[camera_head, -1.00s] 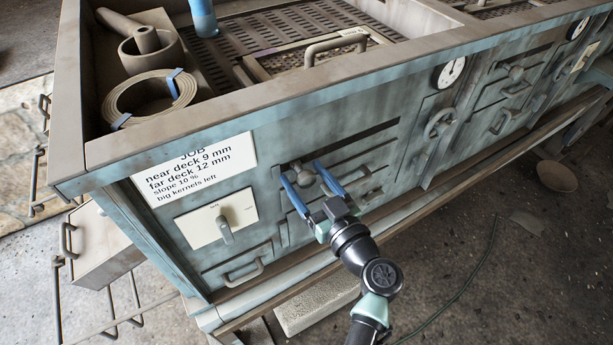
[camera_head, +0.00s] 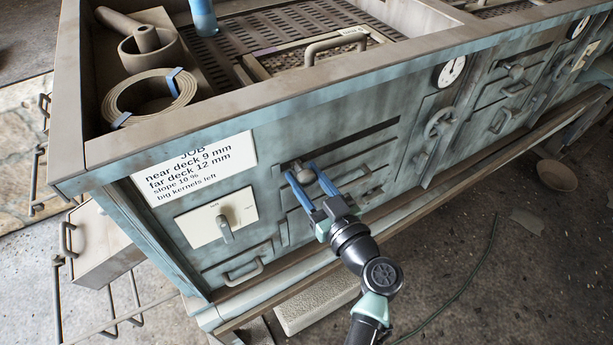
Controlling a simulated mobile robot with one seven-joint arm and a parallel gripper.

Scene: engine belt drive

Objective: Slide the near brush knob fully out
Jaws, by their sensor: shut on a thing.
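The near brush knob (camera_head: 304,175) is a rounded grey-brown knob on the front of the blue-green machine, to the right of the job sign. My gripper (camera_head: 306,171) reaches up to it from the lower right. Its two blue fingers are closed on the knob, one on each side. The slot behind the knob is partly hidden by the fingers, and I cannot tell how far out the knob sits.
The job sign (camera_head: 198,167) and a white dial plate (camera_head: 217,219) are left of the knob. A drawer handle (camera_head: 243,272) is below. A handwheel (camera_head: 439,122) and gauge (camera_head: 451,72) are at right. A wooden rail runs along the machine's lower front.

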